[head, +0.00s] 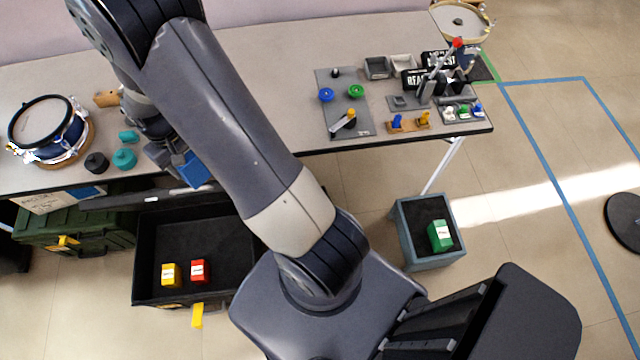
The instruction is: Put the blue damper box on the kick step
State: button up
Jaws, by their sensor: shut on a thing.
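The blue damper box (192,170) is in my gripper (178,160), which is shut on it near the front edge of the table, left of centre. Part of the box is hidden by the gripper. What looks like the kick step (424,210) is a grey-blue block with a dark top, standing on the floor right of my arm. A green box (440,235) with a white label sits on the right part of its top. My gripper is well to the left of the step and apart from it.
An open black drawer (190,232) below the table holds a yellow box (171,275) and a red box (200,271). A drum (42,125) and teal pieces (124,158) are on the table's left. Levers and knobs (345,95) fill its right. The step's left part is bare.

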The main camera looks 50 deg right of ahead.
aim_at(427, 211)
jog(key=z, duration=0.45)
jog(key=l+z, duration=0.15)
jog(key=z, duration=0.8)
jog(key=i+l+z, duration=0.1)
jog(key=z, duration=0.8)
jog(key=i+z, duration=0.1)
jog(key=z, duration=0.8)
